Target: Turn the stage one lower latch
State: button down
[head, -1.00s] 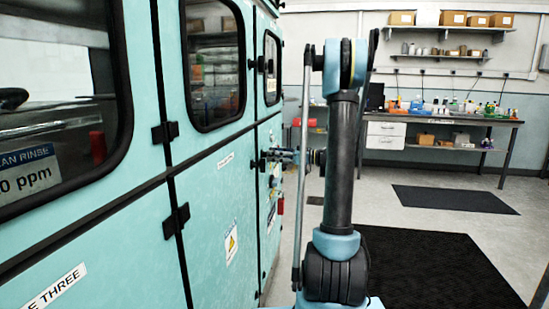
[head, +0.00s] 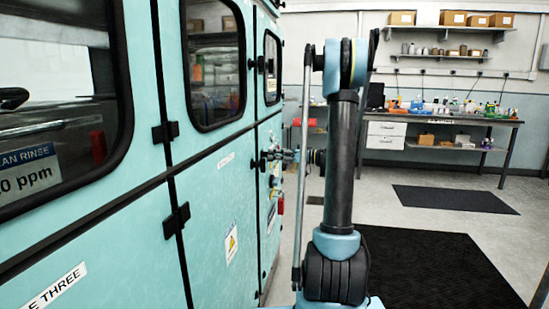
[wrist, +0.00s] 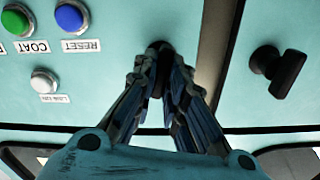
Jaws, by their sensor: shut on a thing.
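In the wrist view my gripper (wrist: 160,72) has its two fingers closed on a black latch (wrist: 159,50) on the teal panel. The fingers cover most of this latch, so its angle is hard to tell. A second black latch (wrist: 278,72) stands free to the right, across a dark seam, and sits tilted. In the head view my gripper (head: 270,157) is against the far part of the teal cabinet front (head: 222,195), small and partly hidden. I cannot read there which stage the held latch belongs to.
Green (wrist: 16,20), blue (wrist: 71,18) and white (wrist: 44,80) buttons sit left of the fingers, with upside-down labels. Black hinges (head: 177,220) stick out along the cabinet. A bench (head: 440,122) stands at the back right. Floor right of my arm is clear, with dark mats (head: 455,198).

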jog(key=shift+w+d+f+m, duration=0.1)
jog(key=shift+m, duration=2.45)
jog(key=shift+w+f+m, duration=0.1)
jog(key=shift+w+m, duration=0.05)
jog(key=shift+m, duration=2.45)
jog(key=shift+w+d+f+m, duration=0.1)
jog(key=shift+m, duration=2.45)
jog(key=c, duration=1.6)
grip_release()
jog(key=shift+c, duration=0.2)
jog(key=shift+s, duration=0.1)
jog(key=v, duration=1.1)
jog(key=shift+d, duration=0.4)
